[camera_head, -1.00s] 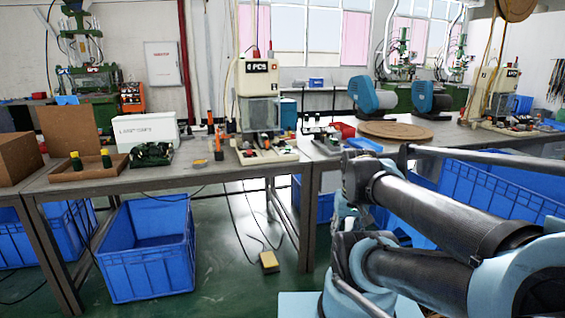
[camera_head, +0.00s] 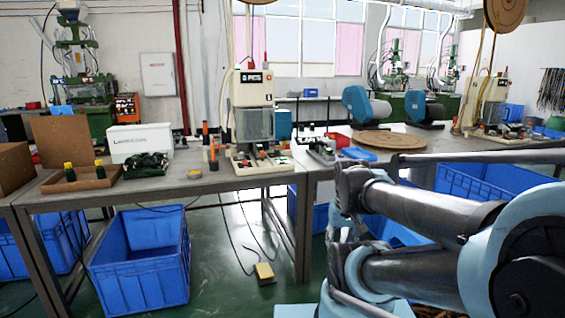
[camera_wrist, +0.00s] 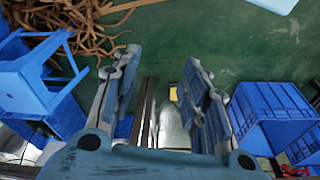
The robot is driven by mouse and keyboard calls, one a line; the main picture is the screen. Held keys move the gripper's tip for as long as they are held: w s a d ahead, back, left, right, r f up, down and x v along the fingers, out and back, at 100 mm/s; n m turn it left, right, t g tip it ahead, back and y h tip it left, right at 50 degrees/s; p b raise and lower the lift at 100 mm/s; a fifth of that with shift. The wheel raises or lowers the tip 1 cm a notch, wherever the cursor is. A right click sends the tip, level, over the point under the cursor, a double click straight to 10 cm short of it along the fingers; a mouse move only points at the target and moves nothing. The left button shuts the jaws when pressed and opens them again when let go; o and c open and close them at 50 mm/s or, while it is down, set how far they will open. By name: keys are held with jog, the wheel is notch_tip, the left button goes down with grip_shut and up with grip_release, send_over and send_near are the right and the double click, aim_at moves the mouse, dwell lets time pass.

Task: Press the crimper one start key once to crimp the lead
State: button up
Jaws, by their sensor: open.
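A bench machine with a white head marked PCS (camera_head: 252,88) stands on the near table, with a clear guard and a white base (camera_head: 262,165). A similar machine (camera_head: 492,88) stands farther back at the right; I cannot read which is crimper one. Small coloured parts show on the near machine's base, but I cannot make out a start key or a lead. My gripper (camera_wrist: 158,62) is open and empty in the wrist view, its fingers apart above the green floor, away from the machine. In the head view only my arm links show clearly.
A blue crate (camera_head: 140,260) stands under the near table (camera_head: 215,182). A blue stool (camera_wrist: 30,75) and blue crate (camera_wrist: 275,115) flank my gripper. Orange-handled tools (camera_head: 208,140) stand left of the machine.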

grip_shut()
dwell(1.3)
